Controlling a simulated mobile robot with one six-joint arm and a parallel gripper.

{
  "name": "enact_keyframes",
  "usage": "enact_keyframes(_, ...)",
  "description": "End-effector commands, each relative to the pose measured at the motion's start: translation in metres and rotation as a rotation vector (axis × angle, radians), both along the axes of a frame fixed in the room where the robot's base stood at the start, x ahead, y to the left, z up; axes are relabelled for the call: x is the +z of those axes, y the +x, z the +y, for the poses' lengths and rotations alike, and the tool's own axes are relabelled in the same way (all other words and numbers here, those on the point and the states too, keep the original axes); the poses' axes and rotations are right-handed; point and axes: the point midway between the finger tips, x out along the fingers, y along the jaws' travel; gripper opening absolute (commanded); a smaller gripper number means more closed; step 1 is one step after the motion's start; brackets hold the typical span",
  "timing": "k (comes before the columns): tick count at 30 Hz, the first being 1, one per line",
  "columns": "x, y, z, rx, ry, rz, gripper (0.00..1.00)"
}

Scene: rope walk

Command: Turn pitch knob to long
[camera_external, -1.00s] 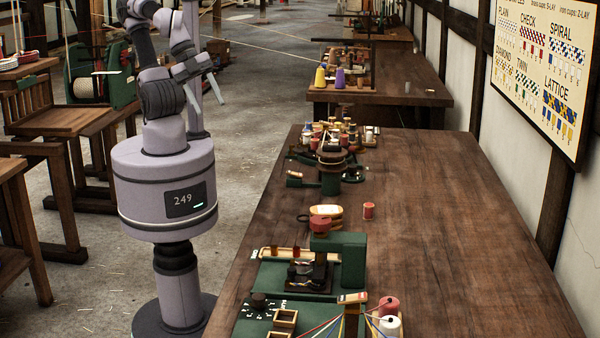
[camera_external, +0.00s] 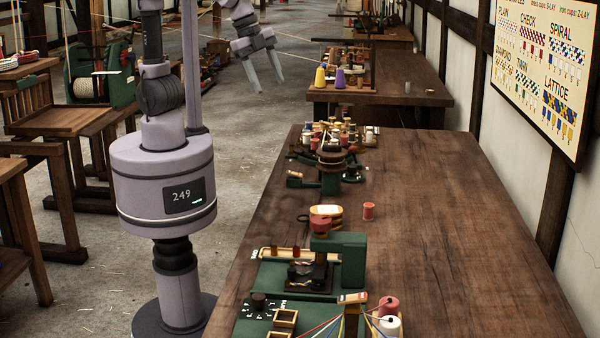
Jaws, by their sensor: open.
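A small dark round knob (camera_external: 258,299), apparently the pitch knob, sits at the near left of the green machine (camera_external: 340,262) on the long bench. White marks lie around it on a dark dial. The marks are too small to read, so I cannot tell which way the knob points. My gripper (camera_external: 269,84) is open and empty, its two fingers pointing down. It hangs in the air at the bench's left, near its far end in the picture, well apart from the knob.
On the bench (camera_external: 450,220) beside the knob are small wooden trays (camera_external: 286,318), coloured threads and a red spool (camera_external: 389,305). The bench's right side is clear.

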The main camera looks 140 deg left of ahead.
Motion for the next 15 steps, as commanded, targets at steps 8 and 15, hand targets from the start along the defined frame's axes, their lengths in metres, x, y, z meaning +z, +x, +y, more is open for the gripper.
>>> enact_keyframes(8, -0.089, 0.007, 0.29, 0.252, -0.185, 0.192, 0.52)
enact_keyframes(15, -0.174, -0.069, 0.391, 0.324, -0.287, 0.217, 0.52)
